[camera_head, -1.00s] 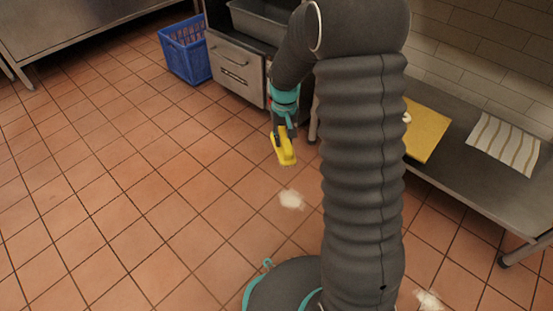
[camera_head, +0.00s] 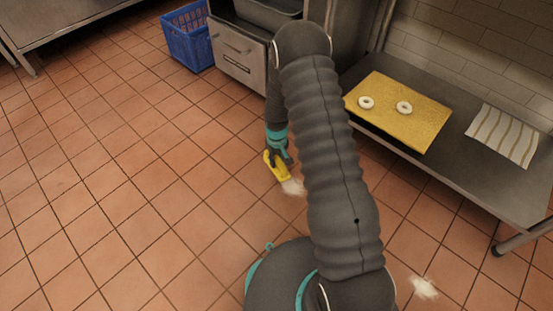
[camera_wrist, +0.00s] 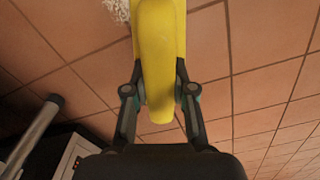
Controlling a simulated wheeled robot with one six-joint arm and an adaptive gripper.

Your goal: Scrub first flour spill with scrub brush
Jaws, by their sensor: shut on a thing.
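My gripper (camera_head: 281,158) is shut on the yellow scrub brush (camera_head: 272,167), low over the tiled floor. In the wrist view the yellow brush (camera_wrist: 158,50) sits between the two fingers and runs up out of the picture. A white flour spill (camera_head: 293,187) lies on the floor at the brush's lower end. It also shows in the wrist view (camera_wrist: 117,9), left of the brush at the top edge. I cannot tell whether the bristles touch the floor. A second flour spill (camera_head: 424,288) lies on the floor at the lower right, beyond my arm.
A steel table (camera_head: 470,175) on the right holds a yellow board (camera_head: 385,117) with two bagels and a striped cloth (camera_head: 503,136). A blue crate (camera_head: 187,40) and a steel cabinet (camera_head: 238,55) stand at the back. The floor on the left is clear.

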